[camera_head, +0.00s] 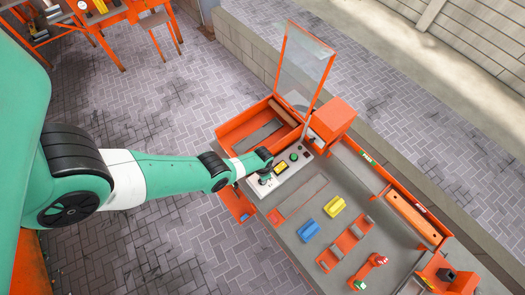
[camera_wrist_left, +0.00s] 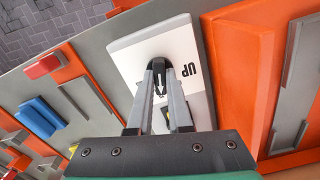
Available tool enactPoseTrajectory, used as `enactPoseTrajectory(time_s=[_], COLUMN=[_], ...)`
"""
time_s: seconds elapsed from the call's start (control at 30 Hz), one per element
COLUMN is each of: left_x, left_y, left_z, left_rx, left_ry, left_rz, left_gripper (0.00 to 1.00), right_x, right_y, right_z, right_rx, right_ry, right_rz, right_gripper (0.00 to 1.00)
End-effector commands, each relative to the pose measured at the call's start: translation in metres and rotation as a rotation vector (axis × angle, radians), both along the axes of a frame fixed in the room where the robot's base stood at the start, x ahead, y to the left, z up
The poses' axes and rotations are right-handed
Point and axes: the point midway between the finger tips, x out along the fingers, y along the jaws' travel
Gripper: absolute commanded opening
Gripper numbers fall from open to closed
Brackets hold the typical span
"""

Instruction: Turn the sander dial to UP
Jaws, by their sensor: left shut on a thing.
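The white sander control panel (camera_head: 293,178) sits at the near left part of the orange and grey bench. My left gripper (camera_head: 264,179) reaches down onto its left end. In the wrist view the left gripper (camera_wrist_left: 159,82) is shut on the black dial (camera_wrist_left: 158,62), with a finger on either side of it. The fingers hide much of the dial, so I cannot tell exactly where it points. The printed label UP (camera_wrist_left: 188,70) is on the white panel just right of the dial. My right gripper is in neither view.
The panel also carries a yellow display (camera_head: 281,167) and a green button (camera_head: 294,157). A clear orange-framed guard (camera_head: 304,65) stands behind it. A yellow block (camera_head: 334,206) and a blue block (camera_head: 309,230) lie on the grey bench top to the right.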

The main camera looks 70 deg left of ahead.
Motion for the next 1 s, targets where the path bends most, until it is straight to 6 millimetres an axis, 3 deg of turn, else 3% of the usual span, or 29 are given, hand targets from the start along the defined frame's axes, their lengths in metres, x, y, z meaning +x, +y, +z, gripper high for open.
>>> enactPoseTrajectory(time_s=[1.0], left_x=[0.0000], left_y=[0.0003], left_z=[-0.0009], left_rx=[0.001], left_ry=[-0.002], left_rz=[0.964], left_gripper=[0.00], right_x=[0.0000], right_y=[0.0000], right_z=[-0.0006], right_rx=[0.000], right_ry=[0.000], right_rz=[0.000], right_gripper=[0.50])
